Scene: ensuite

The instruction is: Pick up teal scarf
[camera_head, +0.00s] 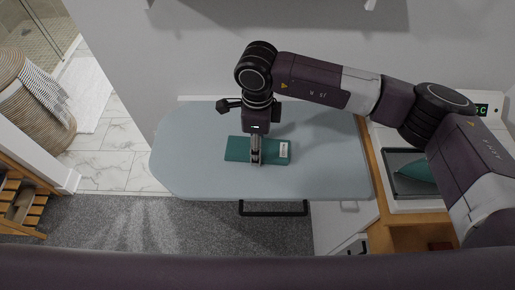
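A flat, folded teal scarf (238,149) with a small white label near its right end lies on the pale blue-grey board (330,150). My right gripper (256,163) reaches in from the right and points down over the middle of the scarf. Its fingertips appear at or just above the cloth and hide a strip of it. The fingers are seen edge-on, so I cannot tell whether they are open, shut or touching the scarf. My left gripper is not in view.
At the right, a dark tray (393,185) holds another teal item, partly hidden by my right arm. A wooden counter edge (370,160) borders the board. A wall stands behind it. A wicker basket (40,110) and wooden rack (20,205) are at the left. The board is otherwise clear.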

